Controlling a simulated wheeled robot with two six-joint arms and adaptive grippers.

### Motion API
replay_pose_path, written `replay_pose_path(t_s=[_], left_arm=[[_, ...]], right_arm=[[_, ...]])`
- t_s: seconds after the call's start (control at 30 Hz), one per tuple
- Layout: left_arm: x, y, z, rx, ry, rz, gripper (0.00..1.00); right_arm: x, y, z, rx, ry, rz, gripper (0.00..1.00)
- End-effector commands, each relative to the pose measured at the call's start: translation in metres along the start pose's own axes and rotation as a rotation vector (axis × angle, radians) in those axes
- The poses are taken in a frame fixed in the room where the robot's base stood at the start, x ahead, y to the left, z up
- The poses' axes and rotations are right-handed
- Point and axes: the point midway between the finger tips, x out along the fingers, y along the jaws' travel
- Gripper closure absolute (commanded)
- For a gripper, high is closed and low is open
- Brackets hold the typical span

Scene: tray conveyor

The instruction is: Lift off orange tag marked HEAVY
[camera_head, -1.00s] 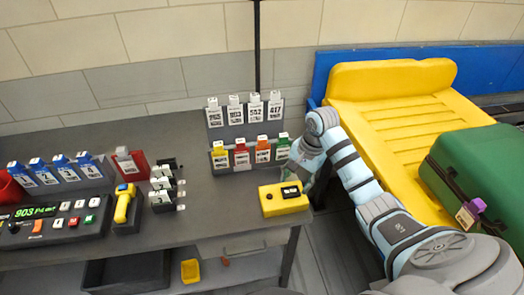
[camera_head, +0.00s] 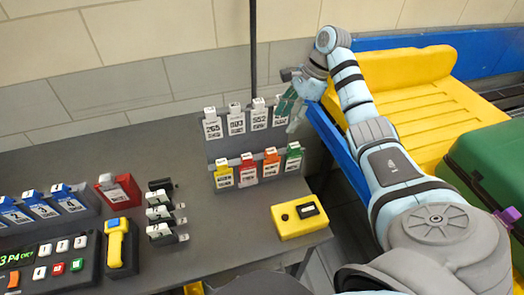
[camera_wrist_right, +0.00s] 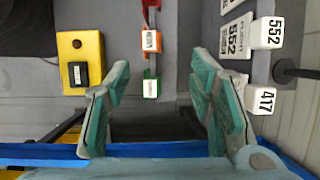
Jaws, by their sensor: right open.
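The orange tag (camera_head: 271,163) hangs on the lower row of the grey rack, between a red tag and a green tag. Its print is too small to read in the head view. In the right wrist view the orange tag (camera_wrist_right: 151,20) shows at the top, its white end facing the camera. My right gripper (camera_head: 288,107) is by the right end of the rack's upper row, above and right of the orange tag, and covers part of the 417 tag. In the right wrist view the gripper (camera_wrist_right: 159,72) is open, with nothing between its fingers. My left gripper is out of view.
Close neighbours are the red tag (camera_head: 249,167), green tag (camera_head: 293,157) and white 552 tag (camera_head: 259,117). A yellow box (camera_head: 299,216) with a black button stands in front of the rack. The yellow tray (camera_head: 430,110) and green case (camera_head: 490,170) are at right.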

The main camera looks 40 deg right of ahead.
Motion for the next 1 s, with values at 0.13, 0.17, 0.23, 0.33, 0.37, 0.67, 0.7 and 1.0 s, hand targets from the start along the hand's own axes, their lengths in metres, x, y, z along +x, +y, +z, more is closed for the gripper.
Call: replay_pose_path(t_s=[0.13,0.17,0.23,0.33,0.37,0.67,0.7,1.0], left_arm=[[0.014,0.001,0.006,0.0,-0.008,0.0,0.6],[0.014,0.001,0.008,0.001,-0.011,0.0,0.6],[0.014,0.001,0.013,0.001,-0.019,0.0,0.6],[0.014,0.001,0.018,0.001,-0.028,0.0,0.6],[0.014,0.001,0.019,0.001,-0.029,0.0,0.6],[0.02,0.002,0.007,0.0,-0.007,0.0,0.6],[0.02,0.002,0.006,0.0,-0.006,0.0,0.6],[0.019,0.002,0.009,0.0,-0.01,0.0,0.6]], right_arm=[[0.049,0.0,0.004,-0.01,-0.002,0.01,0.51],[0.057,-0.001,0.005,-0.011,-0.002,0.01,0.51],[0.072,-0.002,0.006,-0.014,-0.002,0.009,0.51],[0.085,-0.002,0.006,-0.015,-0.001,0.008,0.51],[0.088,-0.002,0.006,-0.014,-0.001,0.008,0.51],[0.136,0.002,0.003,-0.012,-0.001,0.007,0.51],[0.137,0.002,0.002,-0.012,0.0,0.007,0.51],[0.136,0.002,0.002,-0.012,0.0,0.005,0.75]])
